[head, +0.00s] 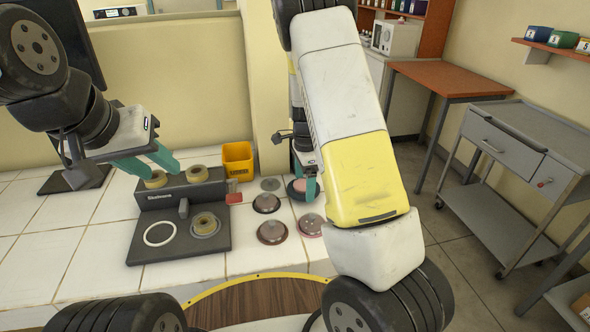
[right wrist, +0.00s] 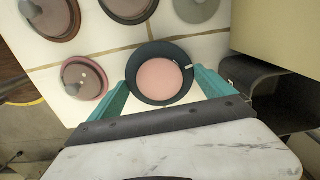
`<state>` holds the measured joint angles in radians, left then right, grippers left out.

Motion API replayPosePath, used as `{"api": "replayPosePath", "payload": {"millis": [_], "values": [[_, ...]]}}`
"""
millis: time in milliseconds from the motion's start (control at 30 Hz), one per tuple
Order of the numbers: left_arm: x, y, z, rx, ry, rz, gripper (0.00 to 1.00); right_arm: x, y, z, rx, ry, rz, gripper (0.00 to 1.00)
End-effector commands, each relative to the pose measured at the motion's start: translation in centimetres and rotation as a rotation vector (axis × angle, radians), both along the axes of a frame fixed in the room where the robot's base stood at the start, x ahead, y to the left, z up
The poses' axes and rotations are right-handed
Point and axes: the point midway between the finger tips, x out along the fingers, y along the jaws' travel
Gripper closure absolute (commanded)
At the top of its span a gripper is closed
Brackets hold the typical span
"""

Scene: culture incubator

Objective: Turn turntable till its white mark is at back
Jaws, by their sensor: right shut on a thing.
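The turntable, a pink disc in a dark round rim (right wrist: 159,98), sits on the white tiled counter. In the head view it is partly hidden behind my right gripper (head: 309,180). Its small white mark (right wrist: 190,67) shows at the upper right of the rim in the right wrist view, close to the right-hand finger. My right gripper (right wrist: 161,82) is shut on the turntable, with one teal finger on each side of the rim.
Several other round discs, including a dark red one (head: 271,231), stand near the turntable. The dark stand (head: 150,240) with tape rolls is to the left. A yellow bin (head: 237,160) stands behind. A wall corner (head: 265,80) rises close to my right arm.

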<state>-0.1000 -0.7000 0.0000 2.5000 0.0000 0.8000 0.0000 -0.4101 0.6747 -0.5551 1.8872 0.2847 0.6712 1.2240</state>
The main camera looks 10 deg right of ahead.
Motion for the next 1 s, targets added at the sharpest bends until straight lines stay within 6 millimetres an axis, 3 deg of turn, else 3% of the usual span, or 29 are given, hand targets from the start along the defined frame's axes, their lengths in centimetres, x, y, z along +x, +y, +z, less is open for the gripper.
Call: {"api": "replayPosePath", "payload": {"millis": [500,1000], "values": [[0.00,0.00,0.00,0.000,0.000,0.000,0.63,0.19,0.01,0.17,0.000,-0.006,-0.197,0.48],[0.00,0.00,0.00,0.000,0.000,0.000,0.63,0.18,-0.03,0.17,0.000,-0.007,-0.245,0.48]]}}
